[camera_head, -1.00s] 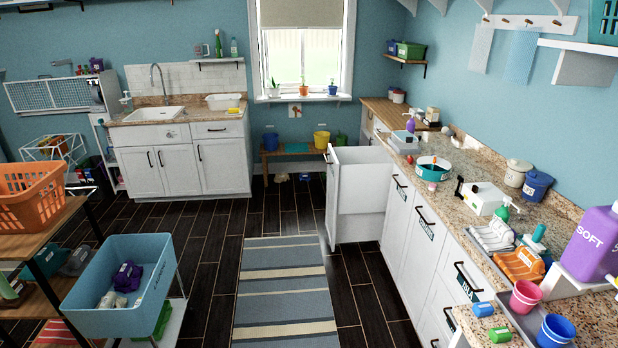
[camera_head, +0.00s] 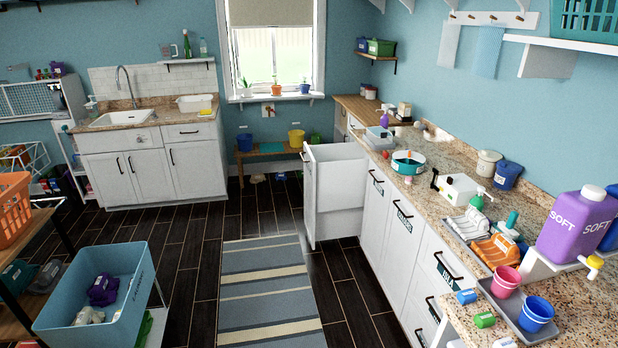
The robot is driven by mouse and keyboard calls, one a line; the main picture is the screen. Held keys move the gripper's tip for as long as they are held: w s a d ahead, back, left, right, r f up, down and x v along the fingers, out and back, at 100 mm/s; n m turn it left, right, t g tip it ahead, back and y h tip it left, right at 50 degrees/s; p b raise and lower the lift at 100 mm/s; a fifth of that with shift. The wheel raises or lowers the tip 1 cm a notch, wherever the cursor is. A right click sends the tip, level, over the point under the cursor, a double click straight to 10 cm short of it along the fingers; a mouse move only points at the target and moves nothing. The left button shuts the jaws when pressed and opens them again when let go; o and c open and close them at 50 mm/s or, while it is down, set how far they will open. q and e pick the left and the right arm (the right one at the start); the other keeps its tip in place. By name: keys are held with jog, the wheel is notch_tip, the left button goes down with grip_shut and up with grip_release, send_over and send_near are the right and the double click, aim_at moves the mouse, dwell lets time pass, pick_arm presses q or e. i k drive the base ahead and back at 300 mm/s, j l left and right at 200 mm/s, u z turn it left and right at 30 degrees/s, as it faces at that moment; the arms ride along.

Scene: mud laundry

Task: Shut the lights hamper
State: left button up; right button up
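A tall white pull-out hamper (camera_head: 336,192) stands out from the cabinet row on the right, beyond the striped rug. It is open, with its front panel (camera_head: 309,195) well clear of the neighbouring cabinet fronts. A dark handle shows near the top of that panel. No label on it can be read from here, so I cannot confirm that it is the lights hamper. Neither of my grippers is in view.
A striped rug (camera_head: 266,290) lies on the dark floor before the hamper. A blue bin (camera_head: 130,290) on a stand and a shelf with an orange basket (camera_head: 12,205) flank the left. The granite counter (camera_head: 440,165) runs along the right, crowded with items.

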aim_at(335, 175)
jog(key=i+j, duration=0.1)
jog(key=i, duration=2.9)
jog(key=i+j+z, duration=0.2)
jog(key=i+z, duration=0.2)
jog(key=i, duration=0.2)
jog(key=i+j+z, duration=0.85)
jog(key=i+j, duration=0.1)
jog(key=i, duration=0.1)
